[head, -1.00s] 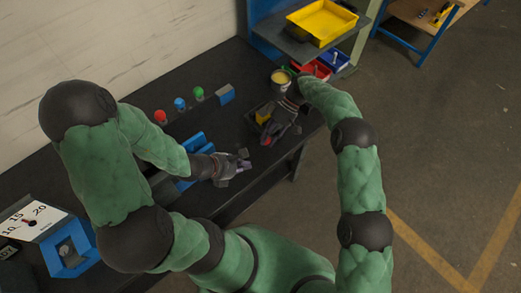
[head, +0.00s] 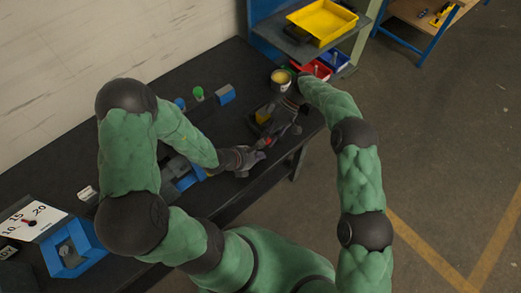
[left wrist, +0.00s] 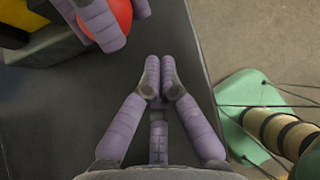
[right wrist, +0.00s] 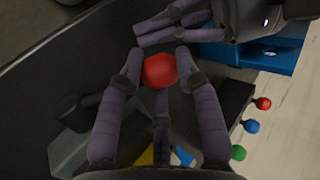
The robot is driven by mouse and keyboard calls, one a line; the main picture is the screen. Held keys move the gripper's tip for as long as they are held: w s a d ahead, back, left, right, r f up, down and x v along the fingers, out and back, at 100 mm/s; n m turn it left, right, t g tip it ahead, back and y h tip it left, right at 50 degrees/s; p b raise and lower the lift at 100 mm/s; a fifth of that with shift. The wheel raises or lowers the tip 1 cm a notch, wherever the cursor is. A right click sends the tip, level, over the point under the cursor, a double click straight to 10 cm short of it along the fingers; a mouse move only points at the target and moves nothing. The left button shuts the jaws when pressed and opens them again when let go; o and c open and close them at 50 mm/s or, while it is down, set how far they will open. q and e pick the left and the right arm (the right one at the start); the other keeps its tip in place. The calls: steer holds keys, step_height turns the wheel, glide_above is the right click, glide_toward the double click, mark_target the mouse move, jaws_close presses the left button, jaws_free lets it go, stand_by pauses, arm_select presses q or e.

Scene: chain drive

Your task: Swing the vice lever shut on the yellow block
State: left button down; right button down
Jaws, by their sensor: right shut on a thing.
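The lever's red ball knob (head: 264,143) is between the fingers of my right gripper (head: 268,140), which is shut on it; the right wrist view shows the red ball (right wrist: 159,70) there too. The yellow block (head: 263,116) sits in the dark vice beyond, partly hidden by the right gripper. A yellow patch also shows in the left wrist view's corner (left wrist: 14,14). My left gripper (head: 258,159) is close beside the knob on its near left side; its fingertips meet, with nothing between them, in the left wrist view (left wrist: 160,80). The lever's arm is mostly hidden.
A blue fixture (head: 186,176) lies under my left forearm. The bench's front edge is close to both grippers.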

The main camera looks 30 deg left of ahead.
arm_select(q)
steer(key=shift+w+r, duration=0.3)
steer(key=shift+r, duration=0.3)
steer(key=shift+w+r, duration=0.25)
steer(key=shift+r, duration=0.35)
arm_select(e)
steer(key=shift+w+a+r, duration=0.15)
steer(key=shift+a+r, duration=0.05)
arm_select(q)
steer(key=shift+w+r, duration=0.4)
steer(key=shift+r, duration=0.45)
arm_select(e)
steer(key=c, duration=1.1)
jaws_free()
steer(key=shift+f, duration=0.1)
arm_select(q)
steer(key=shift+a, duration=0.2)
arm_select(e)
steer(key=shift+o, duration=1.1)
steer(key=shift+a+f, duration=0.1)
arm_select(q)
steer(key=shift+d+f, duration=0.1)
arm_select(e)
steer(key=shift+d, duration=0.2)
